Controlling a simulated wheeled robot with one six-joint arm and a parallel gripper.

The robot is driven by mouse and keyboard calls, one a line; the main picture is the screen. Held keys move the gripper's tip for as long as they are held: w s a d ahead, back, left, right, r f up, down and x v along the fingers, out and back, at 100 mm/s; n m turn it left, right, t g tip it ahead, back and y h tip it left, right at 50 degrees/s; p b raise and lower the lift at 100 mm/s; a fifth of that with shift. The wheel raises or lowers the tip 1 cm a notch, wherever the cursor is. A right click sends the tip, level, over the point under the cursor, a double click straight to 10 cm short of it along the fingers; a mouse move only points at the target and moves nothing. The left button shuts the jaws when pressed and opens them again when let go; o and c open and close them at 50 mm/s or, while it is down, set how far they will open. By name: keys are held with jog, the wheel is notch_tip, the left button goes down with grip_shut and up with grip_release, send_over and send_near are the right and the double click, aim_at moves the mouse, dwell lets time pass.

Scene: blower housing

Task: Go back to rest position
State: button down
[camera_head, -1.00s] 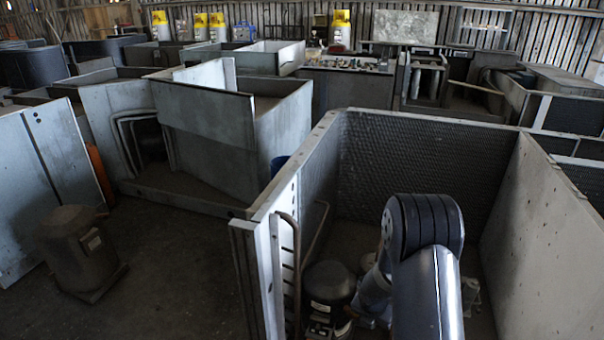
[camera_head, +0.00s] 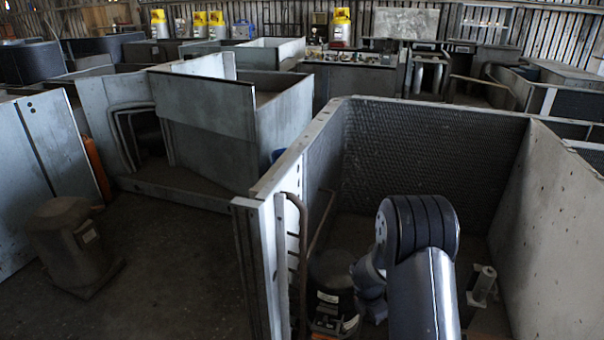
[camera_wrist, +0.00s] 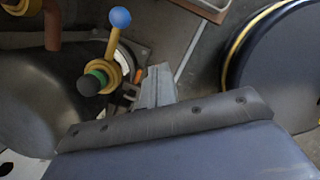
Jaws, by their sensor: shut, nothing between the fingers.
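My gripper shows in the wrist view (camera_wrist: 158,72) as grey fingers, shut and empty. It hangs beside a brass valve (camera_wrist: 112,75) with a blue ball end, a green ring and a black cap. In the head view my dark arm reaches down into the open blower housing (camera_head: 440,150), a box with mesh and plain grey walls. My gripper itself cannot be made out there.
A black compressor (camera_head: 332,280) stands inside the housing, left of my arm. A small grey fitting (camera_head: 483,285) is on its right. A dark round body (camera_wrist: 285,65) with a yellow rim shows in the wrist view. Another compressor (camera_head: 70,245) stands on the floor.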

jog(key=shift+w+a+f+m+g+b, duration=0.1)
jog(key=shift+w+a+m+g+b, duration=0.3)
jog(key=shift+a+m+b, duration=0.85)
jog(key=shift+w+a+r+m+g+b, duration=0.1)
jog(key=shift+w+a+m+g+b, duration=0.35)
jog(key=shift+m, duration=1.65)
jog(key=shift+w+a+f+m+g+b, duration=0.1)
jog(key=shift+w+a+m+g+b, duration=0.2)
jog(key=shift+a+m+b, duration=1)
jog(key=shift+s+d+m+p, duration=0.1)
jog(key=shift+d+m+p, duration=0.25)
jog(key=shift+p, duration=0.2)
